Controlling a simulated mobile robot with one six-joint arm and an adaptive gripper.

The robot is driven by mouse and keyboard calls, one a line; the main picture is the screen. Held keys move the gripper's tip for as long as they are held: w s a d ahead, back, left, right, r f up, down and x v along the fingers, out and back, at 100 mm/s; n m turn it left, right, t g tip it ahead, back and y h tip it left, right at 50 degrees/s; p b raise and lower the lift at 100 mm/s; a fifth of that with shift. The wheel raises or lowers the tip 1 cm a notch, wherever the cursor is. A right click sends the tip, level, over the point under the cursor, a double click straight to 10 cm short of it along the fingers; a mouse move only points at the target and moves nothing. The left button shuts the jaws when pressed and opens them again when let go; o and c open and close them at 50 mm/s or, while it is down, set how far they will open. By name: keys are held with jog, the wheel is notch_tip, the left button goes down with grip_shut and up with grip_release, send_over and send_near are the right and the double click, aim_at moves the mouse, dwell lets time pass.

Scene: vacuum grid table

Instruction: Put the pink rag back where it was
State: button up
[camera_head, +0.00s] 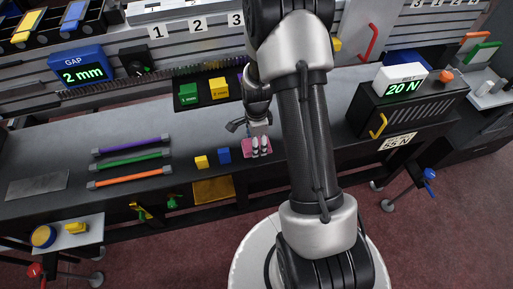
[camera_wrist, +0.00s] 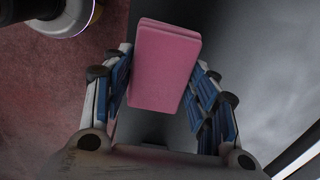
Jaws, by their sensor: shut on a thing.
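The pink rag (camera_head: 249,153) is a flat folded pad near the front edge of the grey table, below the middle of the head view. My gripper (camera_head: 261,147) is over it, with its pale fingers pointing down. In the wrist view the rag (camera_wrist: 164,68) lies between the two blue-padded fingers of my gripper (camera_wrist: 163,85), slightly tilted. The gripper is shut on the rag. Whether the rag touches the table top cannot be told.
Purple, green and orange bars (camera_head: 130,179) lie farther left. A black tray with green and yellow blocks (camera_head: 218,88) is behind. A black force box (camera_head: 408,102) stands right.

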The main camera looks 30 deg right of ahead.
jog(key=shift+f+b, duration=0.4)
jog(key=shift+f, duration=1.3)
jog(key=shift+f, duration=0.2)
jog(key=o, duration=1.1)
jog(key=shift+r, duration=0.15)
notch_tip(320, 180, up, 12)
jog(key=p, duration=0.3)
jog(key=shift+r+p, duration=0.1)
jog(key=shift+p, duration=0.25)
